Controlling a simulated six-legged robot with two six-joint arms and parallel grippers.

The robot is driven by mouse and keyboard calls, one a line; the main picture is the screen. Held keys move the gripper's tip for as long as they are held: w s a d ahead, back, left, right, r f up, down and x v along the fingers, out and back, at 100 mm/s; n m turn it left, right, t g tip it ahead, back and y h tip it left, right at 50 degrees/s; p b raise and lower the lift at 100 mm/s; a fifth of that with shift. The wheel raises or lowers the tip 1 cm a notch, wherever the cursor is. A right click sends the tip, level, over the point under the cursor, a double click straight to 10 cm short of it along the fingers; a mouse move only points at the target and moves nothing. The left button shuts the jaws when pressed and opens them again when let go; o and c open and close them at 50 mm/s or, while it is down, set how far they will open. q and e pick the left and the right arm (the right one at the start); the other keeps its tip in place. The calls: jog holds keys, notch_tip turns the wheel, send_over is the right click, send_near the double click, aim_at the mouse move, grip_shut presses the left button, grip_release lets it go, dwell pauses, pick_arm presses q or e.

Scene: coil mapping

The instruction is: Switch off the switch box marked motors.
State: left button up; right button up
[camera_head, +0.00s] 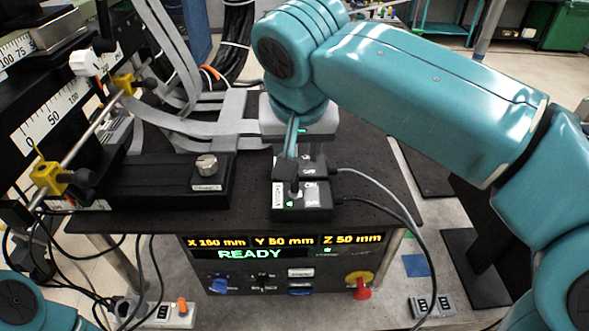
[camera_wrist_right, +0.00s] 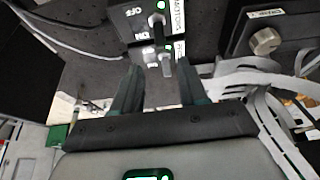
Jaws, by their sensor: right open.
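The switch box marked motors (camera_head: 318,212) is a small black box near the front edge of the black perforated bench top. It has a white label, ON and OFF marks and a lit green lamp. In the right wrist view the box (camera_wrist_right: 145,15) is at the top, and its dark toggle lever (camera_wrist_right: 159,33) leans toward the ON mark. A second similar box (camera_head: 320,167) stands just behind it, partly hidden by my gripper. My right gripper (camera_head: 303,152) is open and empty, pointing down above the boxes; its two fingers (camera_wrist_right: 160,82) show apart in the wrist view. My left gripper is not in view.
A black block with a metal knob (camera_head: 206,166) stands left of the boxes. Grey ribbon cables (camera_head: 190,122) lie behind it. The front panel (camera_head: 290,265) below reads READY and carries a red emergency knob (camera_head: 361,289).

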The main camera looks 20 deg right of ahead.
jog(key=x, duration=0.8)
jog(key=shift+w+f, duration=0.1)
jog(key=shift+f, duration=0.15)
jog(key=shift+w+a+f, duration=0.1)
jog(key=shift+w+f, duration=0.05)
jog(key=shift+s, duration=0.3)
jog(key=shift+c, duration=0.9)
jog(key=shift+w, duration=0.1)
grip_shut()
